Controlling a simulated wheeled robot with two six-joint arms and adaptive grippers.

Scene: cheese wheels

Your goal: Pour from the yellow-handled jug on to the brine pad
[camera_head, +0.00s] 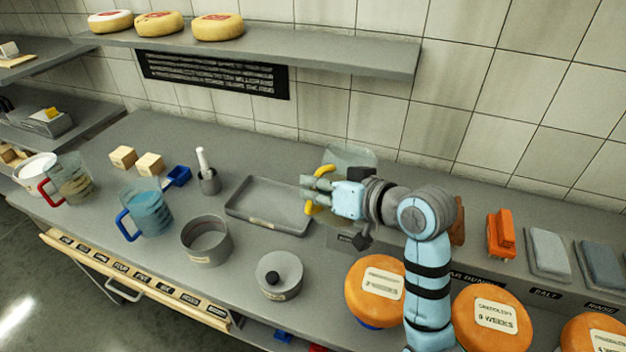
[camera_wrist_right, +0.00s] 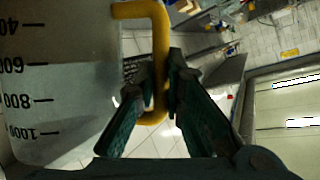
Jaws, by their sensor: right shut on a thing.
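The clear jug (camera_head: 350,157) with a yellow handle is at the back of the bench, partly hidden by my right gripper. My right gripper (camera_head: 318,190) is shut on the yellow handle (camera_head: 328,172). In the right wrist view the fingers (camera_wrist_right: 160,95) close around the handle (camera_wrist_right: 159,45). The jug wall (camera_wrist_right: 60,110) there shows measuring marks and a paler band that may be liquid. Two grey-blue pads, a left one (camera_head: 548,250) and a right one (camera_head: 604,264), lie far right; their labels are too small to read surely. My left gripper is out of view.
A grey tray (camera_head: 236,207) lies left of my gripper.

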